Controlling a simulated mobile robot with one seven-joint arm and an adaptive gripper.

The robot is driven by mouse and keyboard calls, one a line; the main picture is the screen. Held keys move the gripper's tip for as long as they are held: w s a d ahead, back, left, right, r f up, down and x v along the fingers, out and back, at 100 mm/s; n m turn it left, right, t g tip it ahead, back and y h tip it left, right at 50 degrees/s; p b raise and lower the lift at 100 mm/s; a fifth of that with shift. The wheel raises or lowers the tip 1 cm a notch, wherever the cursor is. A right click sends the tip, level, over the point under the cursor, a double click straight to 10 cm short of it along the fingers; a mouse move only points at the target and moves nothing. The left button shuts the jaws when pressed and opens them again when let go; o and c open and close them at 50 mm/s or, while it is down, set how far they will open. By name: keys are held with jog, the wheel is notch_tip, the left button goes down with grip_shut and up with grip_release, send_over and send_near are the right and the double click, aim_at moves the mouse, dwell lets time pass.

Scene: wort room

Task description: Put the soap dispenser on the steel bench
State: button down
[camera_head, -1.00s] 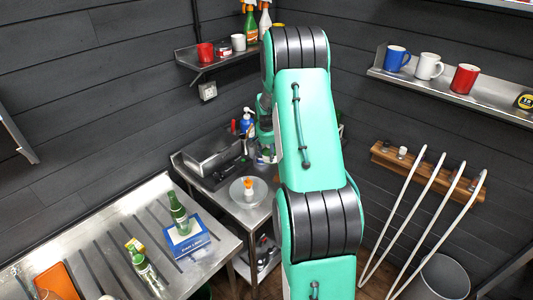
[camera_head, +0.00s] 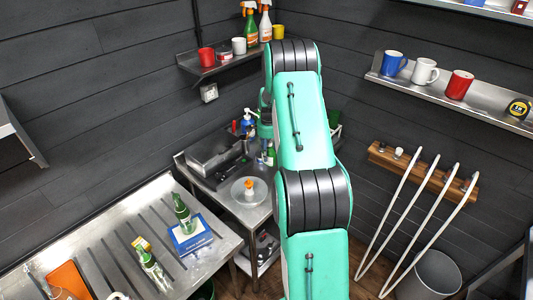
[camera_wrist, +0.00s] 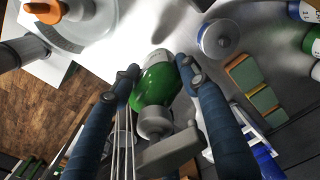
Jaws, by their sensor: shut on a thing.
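In the wrist view the soap dispenser (camera_wrist: 158,84), a green bottle with a grey pump head, is between the two fingers of my gripper (camera_wrist: 158,72), which is shut on it. In the head view my arm hides most of the gripper; a bit of green and white bottle shows beside the arm above the sink unit. I cannot tell whether the dispenser touches the surface below. A slatted steel bench (camera_head: 110,236) stands at the left front, and a steel sink unit (camera_head: 243,212) stands behind it in the corner.
The bench carries green bottles (camera_head: 184,214), a blue box (camera_head: 190,236) and an orange item (camera_head: 66,281). On the sink unit are a blue pump bottle (camera_head: 247,122) and a round clear dish (camera_head: 240,193) with an orange-topped bottle. White hoses (camera_head: 400,220) hang at the right.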

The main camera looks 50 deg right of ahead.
jog(key=shift+f+p, duration=0.35)
jog(key=shift+f, duration=2.75)
jog(key=shift+f, duration=1.9)
jog(key=shift+f, duration=0.1)
jog(key=c, duration=0.9)
grip_release()
jog(key=shift+s+a+r+b, duration=0.1)
jog(key=shift+r+b, duration=0.15)
jog(key=shift+r, duration=2.8)
jog(key=shift+s+a+r+b, duration=0.1)
jog(key=shift+r+b, duration=0.1)
jog(key=shift+r, duration=2.85)
